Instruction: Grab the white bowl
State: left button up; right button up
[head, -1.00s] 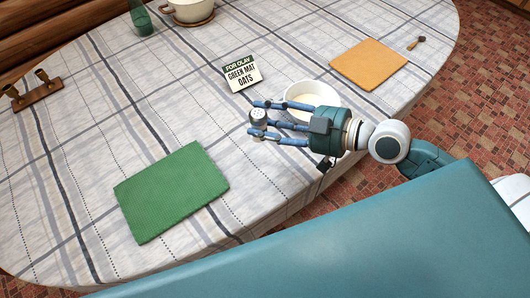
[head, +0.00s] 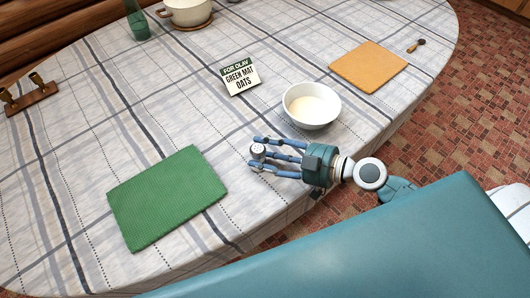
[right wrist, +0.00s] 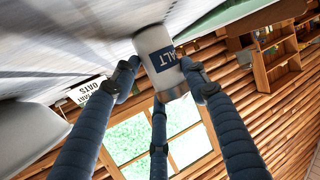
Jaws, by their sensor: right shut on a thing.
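The white bowl (head: 311,106) stands upright on the tablecloth, right of the middle in the head view, with pale cream contents. My right gripper (head: 258,158) is at the near side of the bowl, lower left of it and apart from it. It is shut on a salt shaker (head: 258,151) with a pale, dotted top. In the right wrist view the salt shaker (right wrist: 160,57) sits between the fingers, with a blue label reading "ALT". A pale rounded shape (right wrist: 30,137) at the left there looks like the bowl. My left gripper is not in view.
A green mat (head: 166,197) lies left of my right gripper, and an orange mat (head: 368,66) lies beyond the bowl. A sign (head: 240,77) reads "FOR OLAV GREEN MAT OATS".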

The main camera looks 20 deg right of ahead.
aim_at(310, 105)
jog(key=k+l, duration=0.35)
jog(key=l, duration=0.15)
jog(key=k+l, duration=0.35)
jog(key=l, duration=0.15)
